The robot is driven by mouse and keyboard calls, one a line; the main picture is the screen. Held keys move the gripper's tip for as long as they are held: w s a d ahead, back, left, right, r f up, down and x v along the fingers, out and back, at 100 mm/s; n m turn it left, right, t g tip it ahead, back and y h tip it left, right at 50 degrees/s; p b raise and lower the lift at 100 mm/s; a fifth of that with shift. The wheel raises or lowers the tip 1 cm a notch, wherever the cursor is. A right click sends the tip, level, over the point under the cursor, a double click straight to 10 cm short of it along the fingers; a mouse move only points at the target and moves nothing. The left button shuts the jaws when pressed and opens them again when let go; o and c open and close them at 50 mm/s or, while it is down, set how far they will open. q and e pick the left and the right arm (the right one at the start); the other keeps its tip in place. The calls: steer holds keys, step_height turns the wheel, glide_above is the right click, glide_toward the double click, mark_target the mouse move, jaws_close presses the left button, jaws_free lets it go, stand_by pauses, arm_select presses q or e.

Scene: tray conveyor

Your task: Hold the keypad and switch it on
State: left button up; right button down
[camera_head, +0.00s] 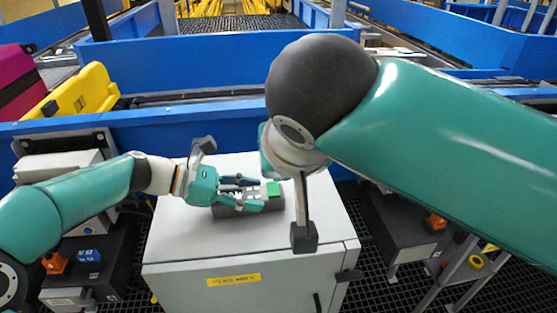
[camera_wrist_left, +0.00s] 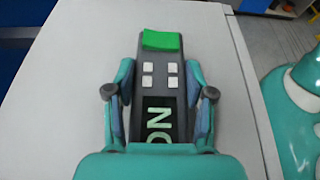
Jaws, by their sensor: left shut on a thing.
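The keypad (camera_head: 276,205) is a dark grey block lying on top of a light grey cabinet. In the left wrist view the keypad (camera_wrist_left: 161,98) has a green block at its far end, several white keys in the middle and a black panel with pale letters reading "ON" sideways near my palm. My left gripper (camera_head: 256,194) is shut on the keypad, with one finger along each long side; the fingers also show in the left wrist view (camera_wrist_left: 160,85). My right arm crosses from the right above the cabinet.
The cabinet (camera_head: 215,250) has a yellow label and a dark handle on its front. Its top is bare around the keypad. Blue conveyor walls (camera_head: 190,120) run behind it. Dark units with orange parts stand on both sides. A yellow part (camera_head: 75,95) lies at the left.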

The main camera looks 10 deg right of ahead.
arm_select(q)
steer(key=o, duration=1.4)
